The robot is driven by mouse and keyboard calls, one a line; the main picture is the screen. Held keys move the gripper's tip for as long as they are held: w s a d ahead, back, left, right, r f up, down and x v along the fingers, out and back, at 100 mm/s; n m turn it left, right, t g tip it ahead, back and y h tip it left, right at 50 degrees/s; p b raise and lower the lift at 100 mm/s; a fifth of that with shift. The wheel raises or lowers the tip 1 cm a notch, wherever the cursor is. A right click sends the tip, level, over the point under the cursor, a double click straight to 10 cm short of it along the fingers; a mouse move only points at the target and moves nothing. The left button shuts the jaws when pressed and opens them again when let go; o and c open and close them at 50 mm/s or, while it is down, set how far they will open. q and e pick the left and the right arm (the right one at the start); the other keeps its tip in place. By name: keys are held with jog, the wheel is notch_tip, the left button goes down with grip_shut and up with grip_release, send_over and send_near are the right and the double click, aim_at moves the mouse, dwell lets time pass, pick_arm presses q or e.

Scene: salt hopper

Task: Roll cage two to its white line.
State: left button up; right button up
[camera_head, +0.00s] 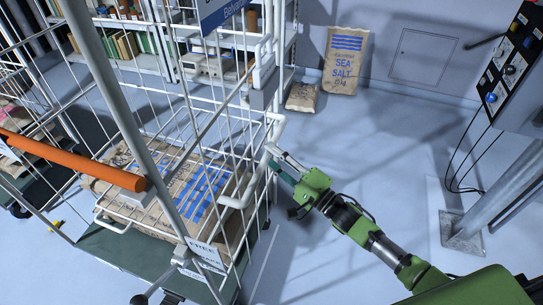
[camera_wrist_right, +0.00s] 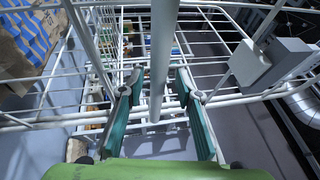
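A white wire roll cage (camera_head: 262,192) fills the left of the head view; its number is not readable. Paper salt sacks with blue stripes (camera_head: 203,190) lie inside it on a green base (camera_head: 125,252). A bent white tube handle (camera_head: 277,128) is on its near right side. My right gripper (camera_head: 276,163) is at this handle. In the right wrist view, the gripper (camera_wrist_right: 160,82) is open, with a white tube (camera_wrist_right: 160,50) between its teal fingers and gaps on both sides. My left gripper is not in view.
An orange bar (camera_head: 75,160) crosses at the left, by another wire cage. Shelves (camera_head: 140,62) stand behind. A sea salt sack (camera_head: 345,62) and a smaller sack (camera_head: 302,97) rest by the back wall. A metal post (camera_head: 490,205) and control box stand right. The middle floor is clear.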

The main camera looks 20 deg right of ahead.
jog(key=v, duration=1.1)
jog(key=shift+s+d, duration=0.2)
jog(key=shift+s, duration=0.15)
jog(key=shift+f, duration=0.1)
